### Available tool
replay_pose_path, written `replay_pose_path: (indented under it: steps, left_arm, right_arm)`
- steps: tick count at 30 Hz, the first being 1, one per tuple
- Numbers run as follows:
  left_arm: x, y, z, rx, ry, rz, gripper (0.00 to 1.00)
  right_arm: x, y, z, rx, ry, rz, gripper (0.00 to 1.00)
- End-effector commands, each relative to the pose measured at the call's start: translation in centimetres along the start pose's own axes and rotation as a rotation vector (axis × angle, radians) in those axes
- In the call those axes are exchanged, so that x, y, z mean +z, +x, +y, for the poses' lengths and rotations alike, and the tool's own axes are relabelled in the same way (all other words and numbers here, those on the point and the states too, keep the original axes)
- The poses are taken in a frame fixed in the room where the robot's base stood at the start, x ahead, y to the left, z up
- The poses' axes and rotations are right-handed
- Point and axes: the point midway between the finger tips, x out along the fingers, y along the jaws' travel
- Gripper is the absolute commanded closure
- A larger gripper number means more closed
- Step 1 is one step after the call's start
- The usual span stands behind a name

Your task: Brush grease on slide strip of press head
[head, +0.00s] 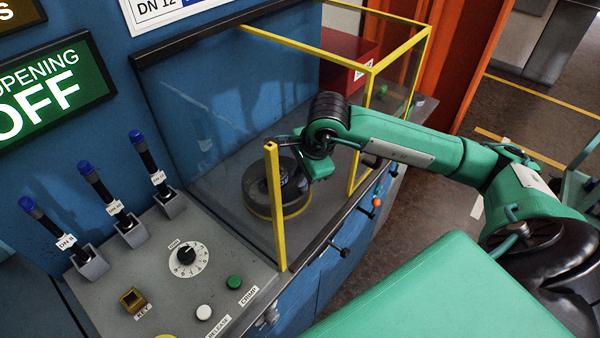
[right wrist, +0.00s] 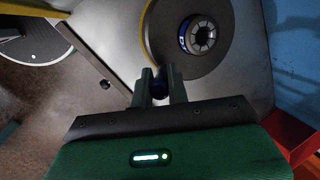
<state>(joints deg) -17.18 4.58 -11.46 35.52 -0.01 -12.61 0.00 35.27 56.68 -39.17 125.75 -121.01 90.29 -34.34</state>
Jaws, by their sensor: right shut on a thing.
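The press head (head: 262,205) is a dark round block with a yellow band at its base. It stands inside the yellow-framed clear guard. In the right wrist view it fills the top middle (right wrist: 220,62), with a pale ribbed hub at its centre. My right gripper (head: 300,158) reaches over the press head inside the guard. In the right wrist view its fingers (right wrist: 160,84) are shut on a small dark blue, rounded thing, likely the brush (right wrist: 160,88). The bristles and the slide strip cannot be made out. My left gripper is not in view.
The yellow guard post (head: 276,215) stands close in front of my right gripper. A panel (head: 235,255) with a dial, a key switch and buttons lies left. A red box (head: 350,65) sits behind the guard.

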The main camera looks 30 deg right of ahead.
Motion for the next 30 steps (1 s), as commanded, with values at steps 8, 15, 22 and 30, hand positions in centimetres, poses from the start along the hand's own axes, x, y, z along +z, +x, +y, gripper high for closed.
replay_pose_path:
  steps: [8, 15, 22, 30]
  left_arm:
    - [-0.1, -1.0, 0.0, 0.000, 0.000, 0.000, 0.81]
    - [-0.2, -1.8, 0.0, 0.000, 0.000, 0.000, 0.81]
    - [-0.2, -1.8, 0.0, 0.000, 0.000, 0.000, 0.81]
    - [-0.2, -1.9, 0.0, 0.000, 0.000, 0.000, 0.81]
  right_arm:
    - [0.4, -2.6, -0.8, -0.003, 0.000, 0.000, 1.00]
    - [0.7, -4.9, -1.5, -0.004, -0.001, 0.000, 1.00]
    - [0.8, -5.5, -1.6, 0.000, 0.000, 0.000, 1.00]
    - [0.8, -5.8, -1.8, -0.001, 0.000, 0.000, 1.00]
